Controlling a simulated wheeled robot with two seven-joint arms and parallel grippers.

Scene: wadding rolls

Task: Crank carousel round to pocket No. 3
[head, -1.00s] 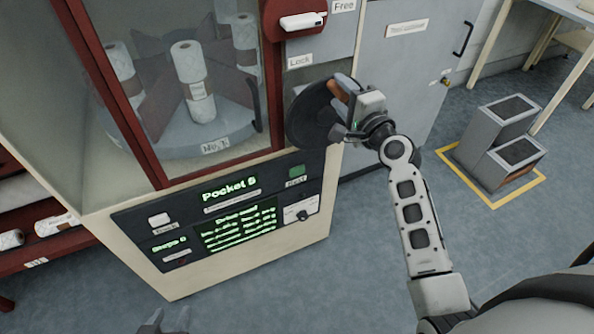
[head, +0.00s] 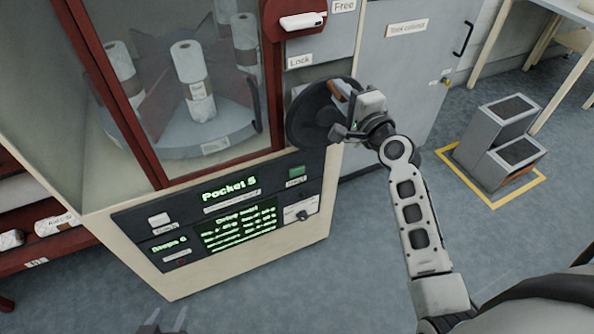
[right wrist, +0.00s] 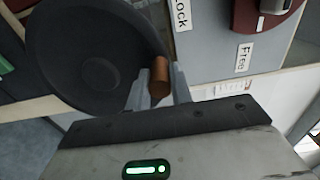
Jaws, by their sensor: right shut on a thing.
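The carousel stands behind the glass of the cabinet; its grey disc (head: 170,145) carries upright white wadding rolls, one at the front (head: 190,70). The black crank wheel (head: 308,118) is on the cabinet's right side. My right gripper (head: 345,112) is at its rim, shut on the brown crank handle, which shows between the fingers in the right wrist view (right wrist: 160,78). The green display (head: 230,188) appears to read "Pocket 5". My left gripper (head: 166,322) shows only its two fingertips at the bottom edge, apart and empty, away from the cabinet.
A white lever (head: 303,21) on a red mount sits above the wheel, with "Free" and "Lock" labels. A grey tool cabinet (head: 405,70) stands behind. A grey stepped unit (head: 500,145) stands inside yellow floor tape. Loose rolls (head: 52,225) lie on a red shelf at left.

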